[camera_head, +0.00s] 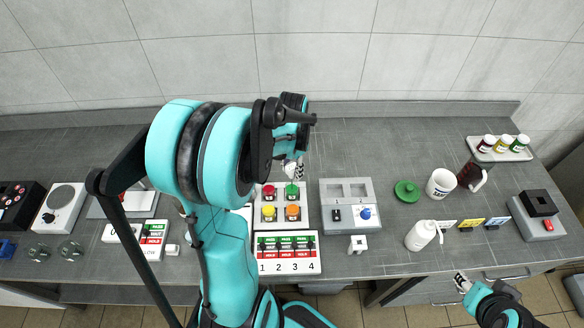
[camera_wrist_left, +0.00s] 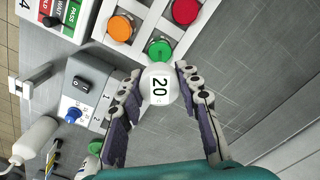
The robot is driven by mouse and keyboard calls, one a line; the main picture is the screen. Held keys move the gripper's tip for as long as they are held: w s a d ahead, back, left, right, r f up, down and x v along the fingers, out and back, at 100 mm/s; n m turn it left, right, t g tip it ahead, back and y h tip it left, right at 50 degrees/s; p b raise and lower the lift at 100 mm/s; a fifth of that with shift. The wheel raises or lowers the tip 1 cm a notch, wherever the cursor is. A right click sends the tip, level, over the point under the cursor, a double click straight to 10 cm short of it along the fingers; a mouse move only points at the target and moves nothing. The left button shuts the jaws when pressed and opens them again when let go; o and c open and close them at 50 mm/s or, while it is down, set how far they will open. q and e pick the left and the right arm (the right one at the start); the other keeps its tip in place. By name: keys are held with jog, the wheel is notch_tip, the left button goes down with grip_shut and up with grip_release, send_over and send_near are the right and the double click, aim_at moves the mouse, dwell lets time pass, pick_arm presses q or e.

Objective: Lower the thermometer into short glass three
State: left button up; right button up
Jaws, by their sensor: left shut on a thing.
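The thermometer, with a round white face reading 20 (camera_wrist_left: 160,86), sits between the fingers of my left gripper (camera_wrist_left: 157,76) in the left wrist view. The gripper is shut on it. In the head view my left gripper (camera_head: 292,170) hangs above the bench, just behind the button box; the arm partly covers it. Two small clear glasses (camera_head: 70,250) seem to stand at the far left of the bench; I cannot tell which is short glass three. My right gripper (camera_head: 463,283) is at the bench's front edge on the right, too small to read.
A button box (camera_head: 292,191) and a numbered panel (camera_head: 287,254) stand mid-bench. A grey switch box (camera_head: 350,205) is to their right. A hotplate (camera_head: 62,204) stands left.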

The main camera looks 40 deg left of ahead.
pick_arm(q)
jog(key=shift+f+b, duration=1.1)
jog(key=shift+f, duration=0.35)
jog(key=o, duration=1.5)
jog(key=shift+r+p, duration=2.3)
jog(key=shift+r, duration=0.75)
jog(key=shift+d, duration=0.1)
